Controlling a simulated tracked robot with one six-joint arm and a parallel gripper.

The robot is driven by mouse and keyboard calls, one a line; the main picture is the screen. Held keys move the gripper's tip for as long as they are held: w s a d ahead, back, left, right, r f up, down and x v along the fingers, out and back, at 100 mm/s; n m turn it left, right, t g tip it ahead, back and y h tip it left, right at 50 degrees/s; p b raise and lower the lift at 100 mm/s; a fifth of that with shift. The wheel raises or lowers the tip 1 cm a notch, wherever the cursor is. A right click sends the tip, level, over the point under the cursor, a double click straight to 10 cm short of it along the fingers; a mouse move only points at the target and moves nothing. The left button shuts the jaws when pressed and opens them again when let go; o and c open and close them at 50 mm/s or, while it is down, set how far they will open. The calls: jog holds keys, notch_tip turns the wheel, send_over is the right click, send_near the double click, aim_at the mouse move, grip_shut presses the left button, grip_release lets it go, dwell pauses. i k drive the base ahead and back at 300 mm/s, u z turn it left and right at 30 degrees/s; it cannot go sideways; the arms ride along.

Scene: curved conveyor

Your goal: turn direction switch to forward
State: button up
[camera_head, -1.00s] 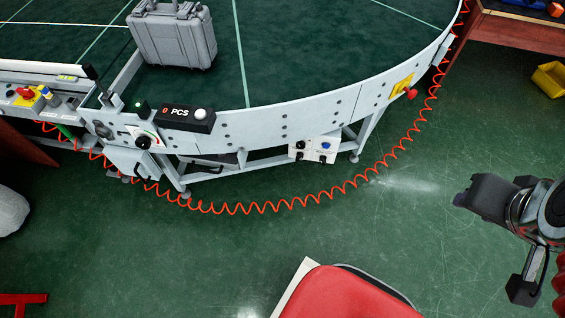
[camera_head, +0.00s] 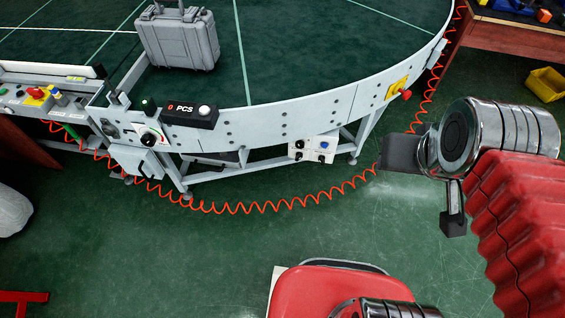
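A white control box (camera_head: 314,149) is mounted under the curved conveyor's side wall. A larger black rotary knob (camera_head: 148,139) with a coloured scale sits on the conveyor wall at the left. I cannot read labels that tell which one is the direction switch. My gripper (camera_head: 398,152) is a dark grey shape right of the control box, apart from it in the picture. Its fingers cannot be made out, and nothing is visibly held.
A grey case (camera_head: 178,40) stands on the conveyor belt. A PCS counter (camera_head: 190,114) and a red button (camera_head: 406,94) are on its wall. An orange coiled hose (camera_head: 255,207) hangs along the front. The green floor between is clear.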

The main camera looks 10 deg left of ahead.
aim_at(299, 154)
jog(key=u, duration=1.5)
jog(key=i, duration=0.95)
jog(key=u, duration=0.05)
